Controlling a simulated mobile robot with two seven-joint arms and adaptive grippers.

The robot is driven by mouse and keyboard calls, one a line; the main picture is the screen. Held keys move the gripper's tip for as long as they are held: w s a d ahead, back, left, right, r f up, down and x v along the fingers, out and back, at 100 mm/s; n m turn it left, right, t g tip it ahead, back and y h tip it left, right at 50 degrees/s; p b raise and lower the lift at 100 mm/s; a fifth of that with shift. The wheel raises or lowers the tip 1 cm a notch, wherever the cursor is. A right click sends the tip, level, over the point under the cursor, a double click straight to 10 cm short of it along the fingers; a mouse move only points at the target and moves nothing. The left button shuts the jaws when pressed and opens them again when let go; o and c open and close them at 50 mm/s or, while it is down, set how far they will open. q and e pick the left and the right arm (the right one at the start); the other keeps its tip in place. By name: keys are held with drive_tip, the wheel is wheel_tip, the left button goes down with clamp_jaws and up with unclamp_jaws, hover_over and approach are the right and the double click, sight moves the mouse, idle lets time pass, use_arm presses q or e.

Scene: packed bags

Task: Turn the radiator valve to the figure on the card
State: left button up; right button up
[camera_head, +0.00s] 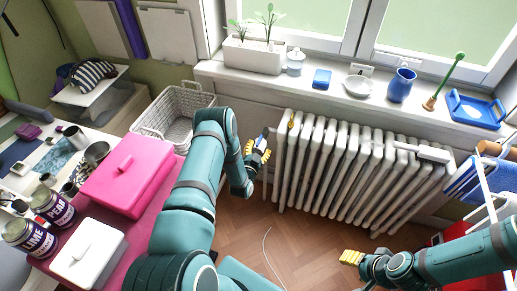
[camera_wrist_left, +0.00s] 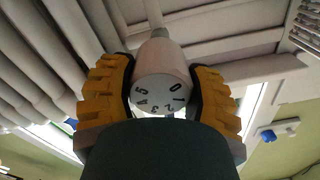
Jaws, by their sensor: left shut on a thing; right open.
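The white radiator valve knob (camera_wrist_left: 162,75) sits between the yellow pads of my left gripper (camera_wrist_left: 160,90) in the left wrist view, with a pad on each side. Its round end face carries dark figures; 0 is at the right, 5 and 4 at the left, 3 lower down. In the head view my left gripper (camera_head: 258,153) is at the left end of the white radiator (camera_head: 335,165), and the knob is hardly visible there. A small whitish card (camera_head: 361,70) stands on the sill behind a white bowl; its figure is too small to read. My right gripper (camera_head: 352,258) is open and empty.
The sill holds a planter (camera_head: 253,55), a blue jug (camera_head: 401,86) and a blue tray (camera_head: 474,110). A white brush (camera_head: 424,152) lies on the radiator's right end. A laundry basket (camera_head: 172,112) and pink box (camera_head: 127,177) are left of my left arm. The floor before the radiator is mostly clear.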

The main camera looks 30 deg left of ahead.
use_arm(q)
drive_tip(key=n, duration=0.4)
drive_tip(key=shift+s+n, duration=0.1)
drive_tip(key=shift+n, duration=0.2)
drive_tip(key=n, duration=0.3)
drive_tip(key=shift+n, duration=0.3)
drive_tip(key=n, duration=0.3)
drive_tip(key=shift+n, duration=0.3)
drive_tip(key=n, duration=0.4)
drive_tip(key=shift+n, duration=0.3)
drive_tip(key=o, duration=1.2)
